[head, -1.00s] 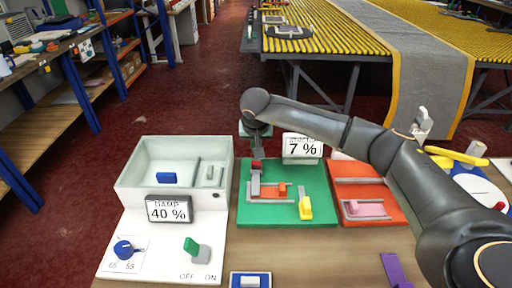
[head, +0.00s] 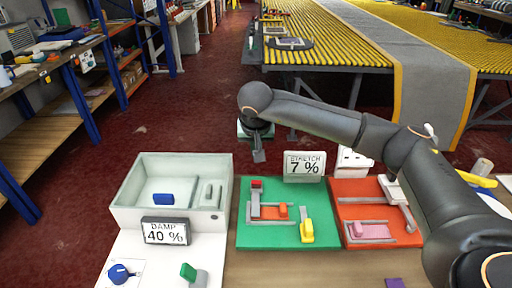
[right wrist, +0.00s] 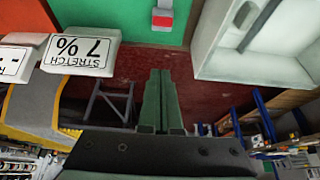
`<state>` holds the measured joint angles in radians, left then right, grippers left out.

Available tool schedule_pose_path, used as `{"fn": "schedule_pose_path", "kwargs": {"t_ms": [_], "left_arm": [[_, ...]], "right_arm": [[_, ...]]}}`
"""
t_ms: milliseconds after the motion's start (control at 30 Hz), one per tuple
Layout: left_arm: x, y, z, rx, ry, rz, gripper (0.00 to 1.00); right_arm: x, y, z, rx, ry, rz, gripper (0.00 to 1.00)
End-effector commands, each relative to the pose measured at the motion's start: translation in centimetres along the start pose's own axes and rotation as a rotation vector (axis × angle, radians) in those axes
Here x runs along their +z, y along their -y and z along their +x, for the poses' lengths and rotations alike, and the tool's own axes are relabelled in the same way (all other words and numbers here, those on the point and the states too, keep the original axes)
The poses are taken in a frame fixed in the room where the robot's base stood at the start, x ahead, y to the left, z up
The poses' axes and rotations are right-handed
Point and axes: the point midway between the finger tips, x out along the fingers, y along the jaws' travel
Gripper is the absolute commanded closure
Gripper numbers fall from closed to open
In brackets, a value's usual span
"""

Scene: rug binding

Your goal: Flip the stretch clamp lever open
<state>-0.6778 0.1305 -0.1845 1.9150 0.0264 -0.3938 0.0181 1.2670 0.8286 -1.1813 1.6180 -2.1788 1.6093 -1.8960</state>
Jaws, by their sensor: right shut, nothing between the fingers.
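The green board (head: 288,240) carries a grey upright piece with a red tip (head: 257,184), an orange block (head: 283,211) on a grey track, and a yellow lever (head: 306,230). Which of these is the stretch clamp lever is not labelled. The stretch display (head: 304,166) reads 7 % behind the board. My right gripper (head: 259,156) is shut and empty beyond the board's far edge, apart from the red-tipped piece. In the right wrist view its fingers (right wrist: 160,100) lie together, with the red tip (right wrist: 163,22) ahead of them. My left gripper is not in view.
A white tub (head: 125,207) with a damp display (head: 166,231) reading 40 % stands left. A red-orange board (head: 352,193) with a pink block (head: 371,231) lies right, partly under my right arm. Red floor is open beyond the table.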

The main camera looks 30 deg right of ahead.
Motion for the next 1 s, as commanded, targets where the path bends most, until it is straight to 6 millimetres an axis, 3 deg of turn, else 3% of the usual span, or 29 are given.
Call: {"fn": "schedule_pose_path", "kwargs": {"t_ms": [133,300,1000], "left_arm": [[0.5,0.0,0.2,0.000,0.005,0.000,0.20],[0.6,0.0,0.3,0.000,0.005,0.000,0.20],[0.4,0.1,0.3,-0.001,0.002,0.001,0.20]], "right_arm": [[0.8,0.0,-2.3,-0.002,-0.002,0.000,1.00],[1.2,-0.1,-3.5,0.001,-0.001,0.001,1.00],[1.3,0.0,-3.7,0.001,0.000,0.001,1.00]]}}
